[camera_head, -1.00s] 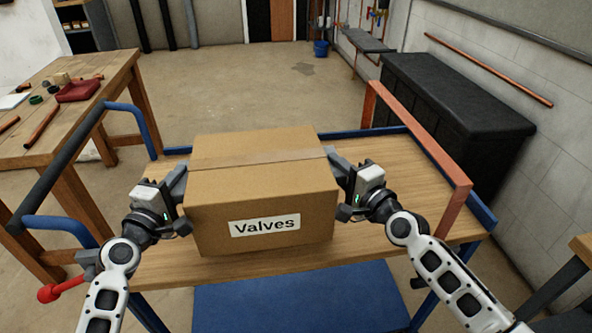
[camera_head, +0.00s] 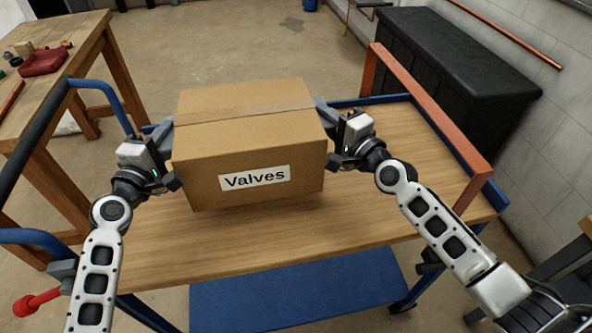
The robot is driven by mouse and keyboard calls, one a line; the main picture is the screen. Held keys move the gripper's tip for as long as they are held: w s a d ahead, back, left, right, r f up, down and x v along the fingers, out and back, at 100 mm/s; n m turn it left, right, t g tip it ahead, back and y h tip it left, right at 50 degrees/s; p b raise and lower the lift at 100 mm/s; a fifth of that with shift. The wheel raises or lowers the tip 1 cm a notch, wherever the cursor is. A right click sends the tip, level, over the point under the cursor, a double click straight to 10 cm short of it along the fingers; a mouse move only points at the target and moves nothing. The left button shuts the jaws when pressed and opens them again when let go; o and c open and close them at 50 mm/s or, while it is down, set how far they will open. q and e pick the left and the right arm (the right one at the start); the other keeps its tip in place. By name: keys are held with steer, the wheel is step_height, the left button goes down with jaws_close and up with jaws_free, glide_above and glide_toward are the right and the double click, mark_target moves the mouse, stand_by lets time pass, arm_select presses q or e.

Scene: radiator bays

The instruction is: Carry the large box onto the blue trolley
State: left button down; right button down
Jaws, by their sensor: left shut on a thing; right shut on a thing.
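The large brown cardboard box (camera_head: 250,150), labelled "Valves", is over the wooden deck of the blue trolley (camera_head: 400,150), toward its left and middle. My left gripper (camera_head: 163,155) is shut on the box's left side, and my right gripper (camera_head: 332,140) is shut on its right side. The box looks level. A shadow lies under its front edge; I cannot tell whether its underside touches the deck. The box hides the deck behind it.
The trolley has an orange end rail (camera_head: 435,115) on the right and a dark-gripped handle (camera_head: 38,140) on the left. A wooden workbench (camera_head: 85,40) stands at the left, a black chest (camera_head: 450,70) at the right. Deck in front and right of the box is clear.

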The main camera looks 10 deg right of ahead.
arm_select(q)
steer(key=shift+a, duration=0.15)
arm_select(e)
steer(key=shift+w+d, duration=0.1)
steer(key=shift+d, duration=0.1)
